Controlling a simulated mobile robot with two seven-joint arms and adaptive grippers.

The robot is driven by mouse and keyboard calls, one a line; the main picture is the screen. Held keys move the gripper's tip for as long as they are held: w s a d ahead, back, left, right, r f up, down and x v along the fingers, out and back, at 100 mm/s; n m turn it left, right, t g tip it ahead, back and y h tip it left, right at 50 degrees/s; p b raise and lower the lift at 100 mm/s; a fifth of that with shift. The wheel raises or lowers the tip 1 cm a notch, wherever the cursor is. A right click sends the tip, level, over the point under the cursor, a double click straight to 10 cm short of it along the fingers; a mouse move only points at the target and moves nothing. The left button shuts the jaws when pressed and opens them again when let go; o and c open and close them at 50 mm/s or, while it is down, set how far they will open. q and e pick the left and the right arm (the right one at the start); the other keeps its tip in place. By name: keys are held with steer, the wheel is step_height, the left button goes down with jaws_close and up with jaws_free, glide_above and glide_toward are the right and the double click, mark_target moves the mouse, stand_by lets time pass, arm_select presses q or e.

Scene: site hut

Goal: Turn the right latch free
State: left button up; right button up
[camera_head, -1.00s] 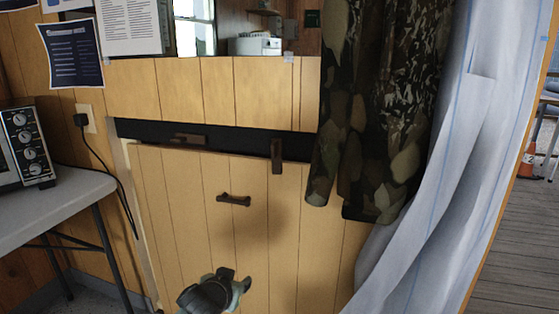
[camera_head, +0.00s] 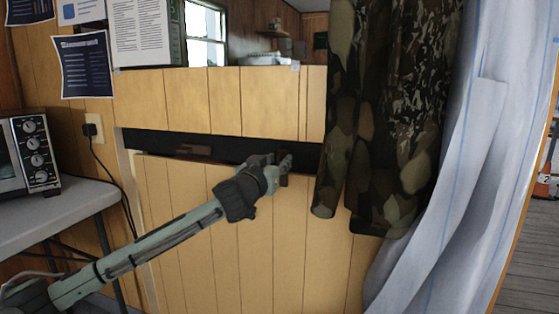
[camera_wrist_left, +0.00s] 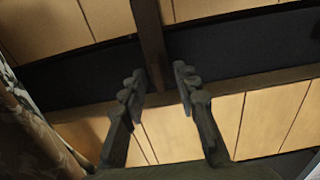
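The right latch (camera_head: 284,181) is a dark brown bar standing upright across the dark gap at the top of the wood-plank panel (camera_head: 300,240). My left gripper (camera_head: 272,160) is at this latch and covers most of it in the head view. In the left wrist view the latch (camera_wrist_left: 151,45) reaches down between the two open fingers of my left gripper (camera_wrist_left: 158,80). I see space beside the latch and cannot tell whether either finger touches it. The left latch (camera_head: 196,150) lies flat along the gap. My right gripper is not in view.
A camouflage garment (camera_head: 385,130) hangs close to the right of the latch, with pale sheeting (camera_head: 455,170) beyond it. A grey table (camera_head: 60,205) with an oven (camera_head: 32,155) stands at the left. A window opening (camera_head: 225,50) is above.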

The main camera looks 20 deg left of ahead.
arm_select(q)
steer(key=shift+w, duration=0.65)
jaws_close()
